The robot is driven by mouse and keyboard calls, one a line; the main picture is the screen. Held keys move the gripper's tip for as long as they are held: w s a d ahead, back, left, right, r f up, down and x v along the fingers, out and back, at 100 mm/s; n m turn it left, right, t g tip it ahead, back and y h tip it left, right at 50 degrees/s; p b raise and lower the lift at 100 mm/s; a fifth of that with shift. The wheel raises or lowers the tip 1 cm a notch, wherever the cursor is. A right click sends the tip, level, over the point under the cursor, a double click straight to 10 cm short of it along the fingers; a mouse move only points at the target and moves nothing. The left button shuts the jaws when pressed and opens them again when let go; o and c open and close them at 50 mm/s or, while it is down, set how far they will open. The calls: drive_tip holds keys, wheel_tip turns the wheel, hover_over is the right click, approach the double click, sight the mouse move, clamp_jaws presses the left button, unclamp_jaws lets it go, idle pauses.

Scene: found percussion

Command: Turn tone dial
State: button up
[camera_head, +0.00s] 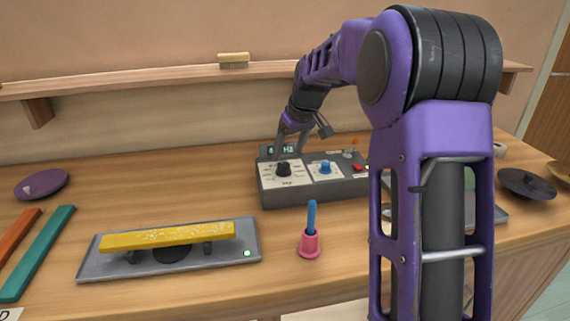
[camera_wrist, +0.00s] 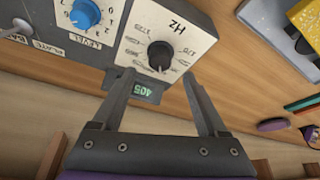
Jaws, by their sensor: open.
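The tone box (camera_head: 318,195) is a dark grey unit on the table in the head view. A black dial (camera_head: 283,169) with a white pointer sits on its pale left panel. In the wrist view the same black dial (camera_wrist: 160,55) stands on the panel marked HZ, ringed by printed numbers. A green display (camera_wrist: 143,90) beside it reads about 405, its end partly hidden by a finger. My gripper (camera_wrist: 160,85) is open, with its fingertips spread to either side of the dial's panel and apart from the dial. It also shows above the box in the head view (camera_head: 303,128).
A blue level knob (camera_head: 325,167) and small switches sit right of the dial. A yellow bar (camera_head: 167,235) on a grey tray (camera_head: 100,268), and a pink cup (camera_head: 310,246) holding a blue stick, stand in front. A wooden ledge (camera_head: 150,78) runs along the wall behind.

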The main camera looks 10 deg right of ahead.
sight(284, 164)
drive_tip(key=x, duration=0.5)
drive_tip(key=shift+f, duration=0.1)
clamp_jaws()
